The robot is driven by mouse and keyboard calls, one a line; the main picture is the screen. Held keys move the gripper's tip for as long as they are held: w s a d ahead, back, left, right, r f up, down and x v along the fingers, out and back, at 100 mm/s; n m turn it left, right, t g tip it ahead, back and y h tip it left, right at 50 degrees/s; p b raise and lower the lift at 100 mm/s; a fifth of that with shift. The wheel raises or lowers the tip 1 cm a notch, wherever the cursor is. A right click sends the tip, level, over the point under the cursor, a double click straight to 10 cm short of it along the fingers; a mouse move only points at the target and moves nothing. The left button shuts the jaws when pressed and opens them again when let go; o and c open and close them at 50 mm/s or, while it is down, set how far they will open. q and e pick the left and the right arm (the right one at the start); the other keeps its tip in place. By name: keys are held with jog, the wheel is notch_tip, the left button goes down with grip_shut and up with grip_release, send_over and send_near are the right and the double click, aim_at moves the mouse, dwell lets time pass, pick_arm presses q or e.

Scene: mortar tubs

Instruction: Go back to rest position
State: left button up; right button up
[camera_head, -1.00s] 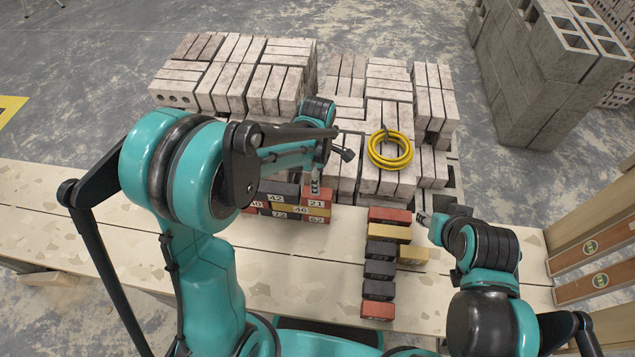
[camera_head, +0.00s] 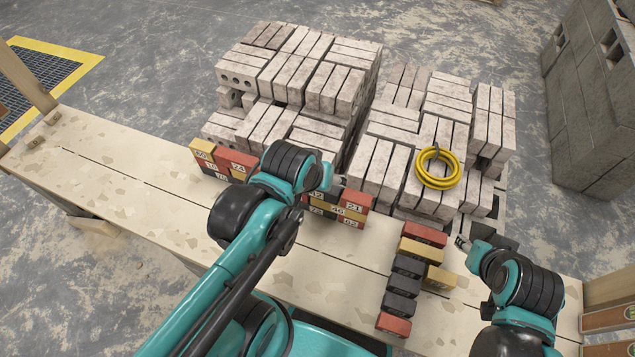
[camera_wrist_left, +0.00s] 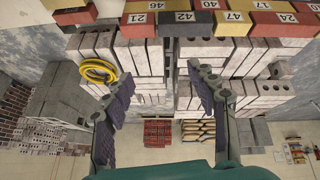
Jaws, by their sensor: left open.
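My left gripper (camera_head: 327,180) is over the back part of the plank table, by the numbered brick stack. In the left wrist view its two dark fingers (camera_wrist_left: 160,100) stand wide apart with nothing between them. My right gripper (camera_head: 462,243) is to the right of the row of coloured bricks (camera_head: 408,267). It is small and partly hidden by its own wrist, so its fingers are unclear. The numbered red, yellow and dark bricks (camera_head: 340,211) stand stacked, partly hidden by my left arm. More numbered bricks (camera_head: 222,160) stand further left.
Pale brick stacks (camera_head: 300,75) stand behind the plank table (camera_head: 120,175). A yellow hose coil (camera_head: 437,168) lies on the right stack. A grey block wall (camera_head: 590,100) is at the far right. The table's left part is clear.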

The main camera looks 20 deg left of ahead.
pick_arm(q)
jog(key=shift+s+a+m+t, duration=0.15)
jog(key=shift+s+m+t, duration=0.1)
jog(key=shift+s+m, duration=0.3)
jog(key=shift+s+a+m+t, duration=0.15)
jog(key=shift+s+m+t, duration=0.15)
jog(key=shift+m, duration=0.45)
dwell(0.4)
